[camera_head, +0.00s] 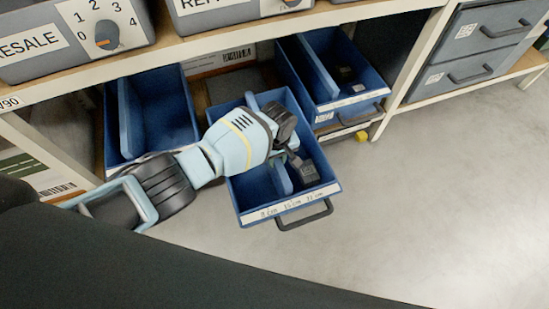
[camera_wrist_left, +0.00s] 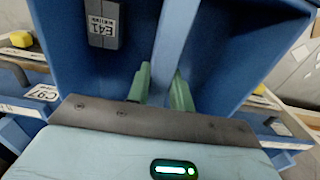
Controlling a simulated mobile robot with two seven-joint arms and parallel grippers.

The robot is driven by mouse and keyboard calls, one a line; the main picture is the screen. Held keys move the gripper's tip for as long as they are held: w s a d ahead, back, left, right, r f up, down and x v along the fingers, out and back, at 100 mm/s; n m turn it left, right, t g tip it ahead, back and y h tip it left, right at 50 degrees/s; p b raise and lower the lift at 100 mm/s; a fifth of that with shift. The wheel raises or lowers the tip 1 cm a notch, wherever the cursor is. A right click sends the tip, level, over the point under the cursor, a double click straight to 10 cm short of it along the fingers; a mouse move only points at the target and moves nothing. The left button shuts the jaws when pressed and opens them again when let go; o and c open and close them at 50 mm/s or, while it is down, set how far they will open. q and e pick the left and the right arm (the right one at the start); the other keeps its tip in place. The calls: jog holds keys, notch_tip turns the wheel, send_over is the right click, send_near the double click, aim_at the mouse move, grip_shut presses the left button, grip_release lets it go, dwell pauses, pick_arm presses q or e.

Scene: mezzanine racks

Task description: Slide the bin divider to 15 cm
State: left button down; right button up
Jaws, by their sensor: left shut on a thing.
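The blue bin (camera_head: 248,206) is pulled out from the rack, with a front label strip (camera_head: 290,205) marked 8 cm, 15 cm and 22 cm. Its light-blue divider (camera_head: 282,180) stands upright, running from back to front. The divider's front end is near the middle mark, but I cannot tell if it lines up exactly. My left gripper (camera_head: 288,152) reaches into the bin from above. In the left wrist view its green fingers (camera_wrist_left: 161,88) are shut on the divider (camera_wrist_left: 177,38), one on each side. My right gripper is not in view.
A dark block (camera_head: 307,173) lies in the bin right of the divider; a labelled block shows in the wrist view (camera_wrist_left: 103,24). Blue bins stand left (camera_head: 165,108) and right (camera_head: 345,75) under a shelf edge (camera_head: 215,40). The floor at right (camera_head: 430,190) is clear.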

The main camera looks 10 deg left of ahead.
pick_arm(q)
jog(key=c, duration=1.3)
grip_release()
jog(key=shift+s, duration=0.1)
jog(key=shift+o, duration=0.3)
notch_tip(320, 180, up, 6)
jog(key=p, duration=0.3)
jog(key=shift+r, duration=0.1)
jog(key=shift+r+p, duration=0.45)
jog(key=shift+r, duration=0.35)
